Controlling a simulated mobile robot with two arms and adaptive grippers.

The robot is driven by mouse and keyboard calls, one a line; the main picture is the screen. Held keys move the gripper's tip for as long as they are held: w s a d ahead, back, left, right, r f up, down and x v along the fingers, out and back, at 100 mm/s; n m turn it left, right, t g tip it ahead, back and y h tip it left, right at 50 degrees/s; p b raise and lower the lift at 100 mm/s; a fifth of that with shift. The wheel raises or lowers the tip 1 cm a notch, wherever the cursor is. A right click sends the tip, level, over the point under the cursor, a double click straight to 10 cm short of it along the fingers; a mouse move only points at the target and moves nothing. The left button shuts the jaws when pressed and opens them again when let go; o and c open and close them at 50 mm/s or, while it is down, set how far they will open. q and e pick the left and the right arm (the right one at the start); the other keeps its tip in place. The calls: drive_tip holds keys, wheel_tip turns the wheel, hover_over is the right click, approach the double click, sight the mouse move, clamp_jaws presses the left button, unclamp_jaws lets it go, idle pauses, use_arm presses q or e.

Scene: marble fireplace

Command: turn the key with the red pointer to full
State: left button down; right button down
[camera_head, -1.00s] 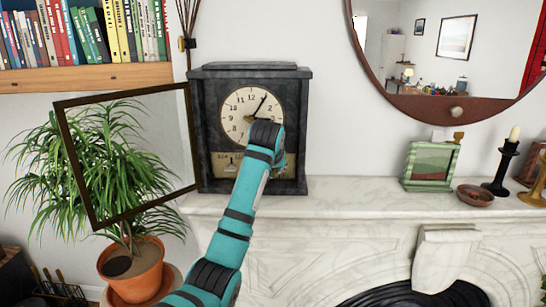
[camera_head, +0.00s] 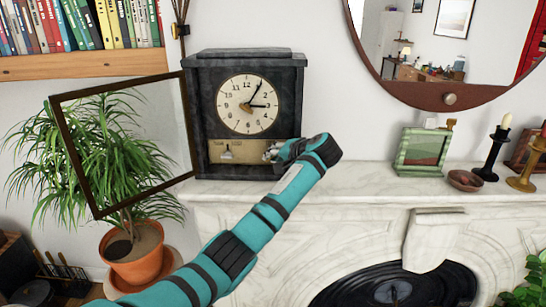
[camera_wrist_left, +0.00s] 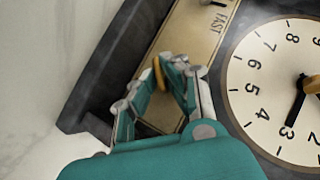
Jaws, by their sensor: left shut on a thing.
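A dark stone mantel clock (camera_head: 290,90) stands with its glazed door swung open to the left. Its round dial (camera_head: 235,118) sits above a brass plate (camera_head: 245,156). My left gripper (camera_head: 270,152) reaches in from the right at the plate's right end. In the left wrist view, the left gripper (camera_wrist_left: 165,80) is shut on a thin brass key (camera_wrist_left: 158,73) in front of the plate, which is marked FAST. The fingers hide much of the key, and I cannot make out a red pointer. My right gripper is not in view.
The open glass door (camera_head: 52,140) stands left of the clock, in front of a potted plant (camera_head: 133,255). The marble mantel (camera_head: 370,185) is clear right of the clock up to a green frame (camera_head: 422,150), a small bowl (camera_head: 463,181) and candlesticks (camera_head: 494,160).

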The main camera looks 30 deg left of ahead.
use_arm(q)
drive_tip(key=shift+d+f+m+y+b, duration=0.15)
drive_tip(key=shift+m+y+b, duration=0.15)
drive_tip(key=shift+y, duration=0.2)
drive_tip(key=shift+a+f+m+y+b, duration=0.1)
drive_tip(key=shift+f+m+y+b, duration=0.05)
drive_tip(key=shift+m+y, duration=0.3)
drive_tip(key=shift+d+f+m+g+y+b, duration=0.1)
drive_tip(key=shift+m+g+y+b, duration=0.2)
drive_tip(key=shift+m+y+b, duration=0.7)
drive_tip(key=shift+y, duration=0.35)
drive_tip(key=c, duration=1.4)
unclamp_jaws()
drive_tip(key=shift+w, duration=0.1)
drive_tip(key=v, duration=1.2)
